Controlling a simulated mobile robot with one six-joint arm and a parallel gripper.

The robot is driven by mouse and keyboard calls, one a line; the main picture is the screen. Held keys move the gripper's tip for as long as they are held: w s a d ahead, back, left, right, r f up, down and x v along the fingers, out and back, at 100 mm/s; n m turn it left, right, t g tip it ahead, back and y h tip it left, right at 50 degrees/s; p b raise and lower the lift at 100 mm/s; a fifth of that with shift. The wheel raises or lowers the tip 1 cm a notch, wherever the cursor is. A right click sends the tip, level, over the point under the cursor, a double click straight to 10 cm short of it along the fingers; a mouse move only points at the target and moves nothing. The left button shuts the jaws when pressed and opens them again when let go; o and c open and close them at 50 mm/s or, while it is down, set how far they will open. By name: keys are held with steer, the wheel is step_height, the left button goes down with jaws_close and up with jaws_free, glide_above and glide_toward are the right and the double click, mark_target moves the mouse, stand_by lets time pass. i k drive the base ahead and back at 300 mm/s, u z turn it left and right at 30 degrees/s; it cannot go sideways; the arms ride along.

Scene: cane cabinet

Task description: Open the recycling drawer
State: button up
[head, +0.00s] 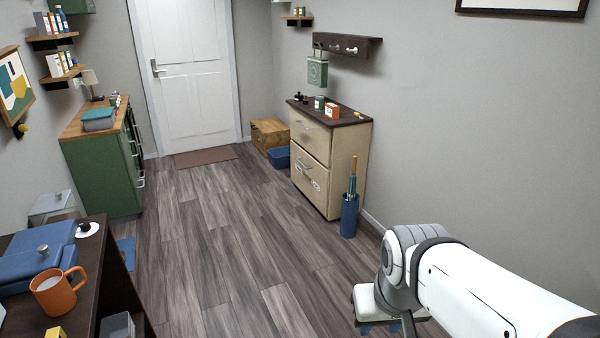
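A cream cabinet (345,165) with a dark top stands against the right wall in the head view. Its front has an upper drawer (311,136) and a taller lower front (309,178), each with a metal handle. Both look shut. Small pale marks or labels show on the lower front, too small to read, so I cannot tell which front is the recycling drawer. My white and grey arm reaches in from the lower right, well short of the cabinet.
A blue holder (349,216) with upright items stands at the cabinet's near corner. A wooden box (270,132) and blue bin (279,157) are beyond it. A green cabinet (100,170) and dark desk (95,250) line the left. The floor (220,240) between is clear.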

mark_target(310, 175)
steer(key=u, duration=0.1)
steer(key=i, duration=3.35)
steer(key=u, duration=0.4)
steer(key=i, duration=1.75)
steer(key=u, duration=0.1)
